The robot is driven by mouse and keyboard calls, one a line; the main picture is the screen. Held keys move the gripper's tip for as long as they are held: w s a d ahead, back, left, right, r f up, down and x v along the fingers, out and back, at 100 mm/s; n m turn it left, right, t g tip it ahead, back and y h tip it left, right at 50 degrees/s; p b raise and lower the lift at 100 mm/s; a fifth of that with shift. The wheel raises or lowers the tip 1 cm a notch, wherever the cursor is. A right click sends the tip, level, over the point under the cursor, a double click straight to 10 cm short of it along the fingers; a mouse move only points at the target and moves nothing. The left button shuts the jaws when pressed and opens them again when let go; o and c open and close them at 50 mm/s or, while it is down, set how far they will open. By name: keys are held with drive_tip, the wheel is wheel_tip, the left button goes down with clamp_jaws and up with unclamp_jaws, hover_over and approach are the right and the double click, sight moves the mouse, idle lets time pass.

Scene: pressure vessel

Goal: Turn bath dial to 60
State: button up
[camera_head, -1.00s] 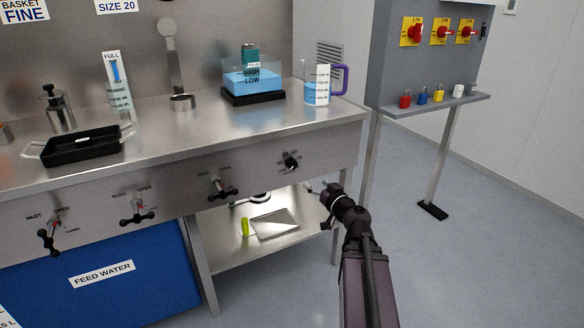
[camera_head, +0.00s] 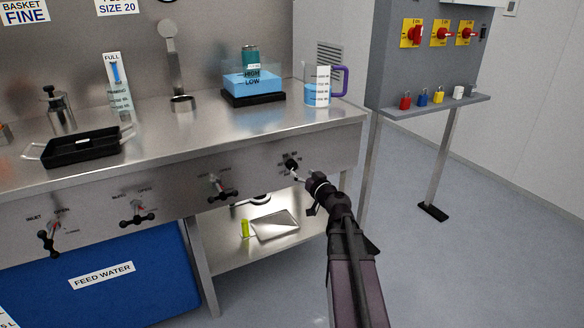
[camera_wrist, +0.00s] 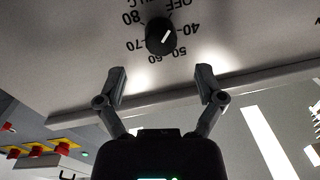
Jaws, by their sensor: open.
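The bath dial is a small black knob (camera_head: 291,165) on the steel front panel, at the panel's right part. In the wrist view the knob (camera_wrist: 160,36) shows upside down with a white pointer line and a printed scale around it: OFF, 40, 50, 60, 70, 80. The white line slants toward the side between OFF and 40. My gripper (camera_head: 304,178) is just right of and below the knob in the head view. In the wrist view my gripper (camera_wrist: 160,80) is open, its two fingers apart, short of the knob and empty.
The water bath (camera_head: 253,85) and a jug with a purple handle (camera_head: 318,88) stand on the bench (camera_head: 200,130). Several valve handles, one here (camera_head: 223,188), line the panel to the left. A lower shelf (camera_head: 235,255) lies beneath.

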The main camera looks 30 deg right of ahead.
sight(294, 167)
drive_tip(key=shift+w+a, duration=0.15)
drive_tip(key=shift+w, duration=1.3)
drive_tip(key=shift+w+a, duration=0.1)
drive_tip(key=shift+w, duration=1.35)
drive_tip(key=c, duration=1.1)
drive_tip(key=shift+a, duration=0.25)
drive_tip(key=shift+c, duration=0.2)
drive_tip(key=shift+d, duration=0.2)
